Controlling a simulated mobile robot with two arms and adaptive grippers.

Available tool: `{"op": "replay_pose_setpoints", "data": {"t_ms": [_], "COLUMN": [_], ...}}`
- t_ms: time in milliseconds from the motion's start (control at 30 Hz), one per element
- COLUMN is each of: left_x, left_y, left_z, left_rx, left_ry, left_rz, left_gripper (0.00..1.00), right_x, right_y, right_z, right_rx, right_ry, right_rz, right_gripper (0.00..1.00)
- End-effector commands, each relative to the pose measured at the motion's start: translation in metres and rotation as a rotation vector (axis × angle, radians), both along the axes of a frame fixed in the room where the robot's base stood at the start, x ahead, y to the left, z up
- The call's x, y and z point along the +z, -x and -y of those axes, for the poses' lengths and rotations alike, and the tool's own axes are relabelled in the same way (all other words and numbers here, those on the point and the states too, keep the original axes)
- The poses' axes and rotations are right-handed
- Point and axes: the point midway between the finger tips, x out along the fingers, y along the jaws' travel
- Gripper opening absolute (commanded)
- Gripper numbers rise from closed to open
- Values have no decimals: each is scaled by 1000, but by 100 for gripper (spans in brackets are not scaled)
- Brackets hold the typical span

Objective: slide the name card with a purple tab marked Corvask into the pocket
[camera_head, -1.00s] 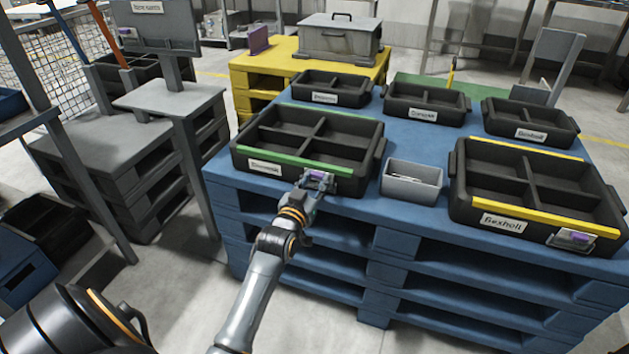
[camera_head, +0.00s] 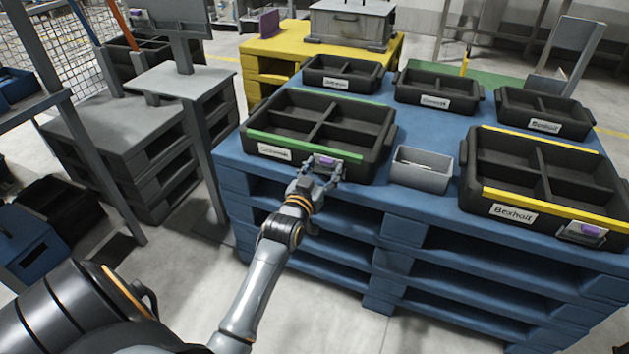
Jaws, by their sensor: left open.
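A name card with a purple tab (camera_head: 325,161) is at the pocket (camera_head: 341,168) on the front wall of the black tray with green strips (camera_head: 372,165). The card looks seated there, but its lower part is hard to see and its lettering is too small to read. That tray's front label (camera_head: 273,151) is blurred and may read Corvask. My left gripper (camera_head: 319,174) is open just in front of the pocket, with its fingers close around the card's area; I cannot tell whether they touch it. My right gripper is not in view.
A grey bin (camera_head: 421,170) stands right of the green-striped tray. A yellow-striped tray marked Bexholt (camera_head: 512,213) has another purple-tabbed card (camera_head: 588,230) in its front pocket. Smaller black trays line the back of the blue pallet (camera_head: 405,215). A grey stand (camera_head: 183,82) is at the left.

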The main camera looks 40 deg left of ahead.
Motion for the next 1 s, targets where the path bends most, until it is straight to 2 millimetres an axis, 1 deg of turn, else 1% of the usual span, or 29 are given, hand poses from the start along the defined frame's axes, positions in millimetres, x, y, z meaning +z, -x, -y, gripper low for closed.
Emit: {"op": "replay_pose_setpoints", "data": {"t_ms": [300, 400, 500, 667, 867, 933, 1000], "left_x": [2, 3, 4, 5, 5, 2, -7], "left_y": [64, 82, 94, 105, 107, 108, 111], "left_z": [15, 19, 22, 25, 26, 29, 37], "left_rx": [1, 1, 1, 0, 0, -8, -28], "left_ry": [0, 0, 0, -1, -1, 2, 7], "left_rz": [-3, -3, -2, -2, -2, -20, -70], "left_gripper": [59, 59, 59, 59, 59, 59, 59], "right_x": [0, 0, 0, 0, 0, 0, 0], "right_y": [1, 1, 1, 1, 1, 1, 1], "right_z": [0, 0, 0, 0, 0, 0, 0], "right_rx": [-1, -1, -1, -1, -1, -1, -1], "right_ry": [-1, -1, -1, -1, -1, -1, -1], "right_rz": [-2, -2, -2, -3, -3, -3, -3], "right_gripper": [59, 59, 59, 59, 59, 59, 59]}}
